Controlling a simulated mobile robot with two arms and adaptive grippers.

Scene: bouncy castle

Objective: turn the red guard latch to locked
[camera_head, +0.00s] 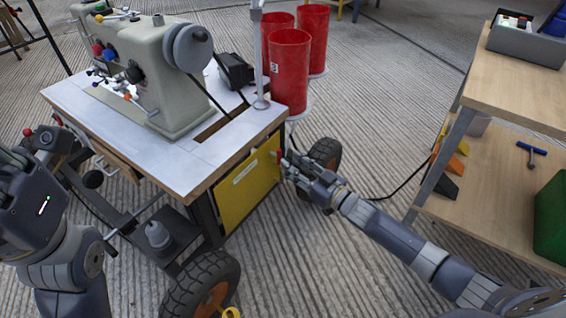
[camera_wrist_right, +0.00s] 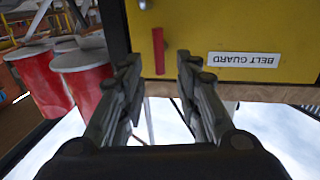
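The red guard latch (camera_wrist_right: 158,50) is a narrow red bar on the yellow belt guard panel (camera_wrist_right: 225,25). In the wrist view, which looks upside down, the bar runs up and down the picture. My right gripper (camera_wrist_right: 158,58) is open, with one finger on each side of the latch in that picture; I cannot tell whether either touches it. In the head view my right gripper (camera_head: 286,165) is at the right end of the yellow panel (camera_head: 245,190), and the latch is a small red spot (camera_head: 279,156) beside its fingertips. My left gripper (camera_head: 48,142) is at the left edge, its fingers unclear.
The panel is under a wheeled sewing machine table (camera_head: 185,175) bearing a large grey machine (camera_head: 165,75). Red cylinders (camera_head: 290,75) stand behind it. A wooden shelf bench (camera_head: 515,90) is at the right. Bare ribbed floor (camera_head: 370,130) lies between table and bench.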

